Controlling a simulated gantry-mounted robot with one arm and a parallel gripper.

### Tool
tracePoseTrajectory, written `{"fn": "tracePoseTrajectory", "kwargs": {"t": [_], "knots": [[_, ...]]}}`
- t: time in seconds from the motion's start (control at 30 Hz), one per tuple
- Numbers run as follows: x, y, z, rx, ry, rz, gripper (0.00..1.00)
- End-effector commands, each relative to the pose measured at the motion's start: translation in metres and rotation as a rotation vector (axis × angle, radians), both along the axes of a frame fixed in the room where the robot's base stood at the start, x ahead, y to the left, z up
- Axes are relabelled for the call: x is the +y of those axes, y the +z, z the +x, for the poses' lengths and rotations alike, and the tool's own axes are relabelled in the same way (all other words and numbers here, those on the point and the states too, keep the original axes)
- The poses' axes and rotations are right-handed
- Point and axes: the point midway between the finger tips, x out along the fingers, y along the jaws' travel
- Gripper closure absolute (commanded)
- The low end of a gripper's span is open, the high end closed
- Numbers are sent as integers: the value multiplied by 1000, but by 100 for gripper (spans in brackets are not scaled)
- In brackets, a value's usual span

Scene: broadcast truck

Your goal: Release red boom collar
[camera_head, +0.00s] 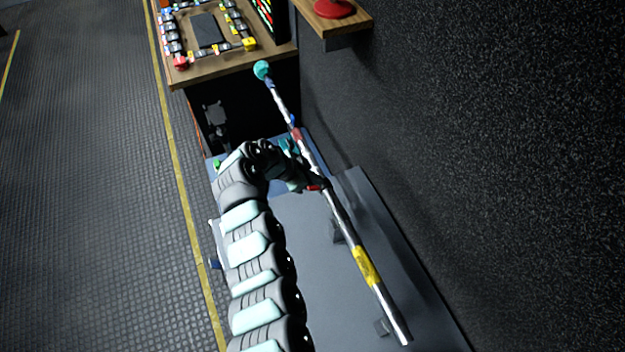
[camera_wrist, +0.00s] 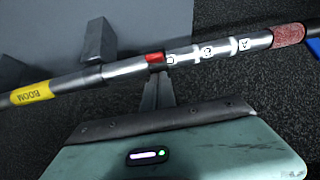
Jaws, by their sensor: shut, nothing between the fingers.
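A silver boom pole (camera_head: 340,212) slants across the head view, with a teal ball tip (camera_head: 262,69) and a yellow label (camera_head: 366,266) reading BOOM in the wrist view (camera_wrist: 31,92). A small red piece (camera_wrist: 155,58) sits at a joint in the pole, close to the fingertips. A wider rough red band (camera_wrist: 289,35) lies further along; it also shows in the head view (camera_head: 297,134). I cannot tell which is the collar. My gripper (camera_wrist: 158,88) is shut and empty, its tips at or just beside the small red piece; contact is unclear.
Grey supports (camera_wrist: 97,42) stand under the pole on a grey bench (camera_head: 290,240). A wooden control desk (camera_head: 240,62) with buttons stands beyond the ball tip. A red button shelf (camera_head: 332,22) is on the dark right wall. The ridged floor at left is clear.

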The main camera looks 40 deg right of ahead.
Motion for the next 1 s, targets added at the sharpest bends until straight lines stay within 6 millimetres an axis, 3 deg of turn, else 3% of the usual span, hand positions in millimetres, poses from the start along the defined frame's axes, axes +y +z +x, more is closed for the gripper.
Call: {"fn": "tracePoseTrajectory", "kwargs": {"t": [0.33, 0.57, 1.0], "knots": [[-3, 6, 0, -1, 1, 0, 100], [-21, 41, -6, -1, -3, -1, 100], [42, 91, 12, -4, 0, 0, 100]]}}
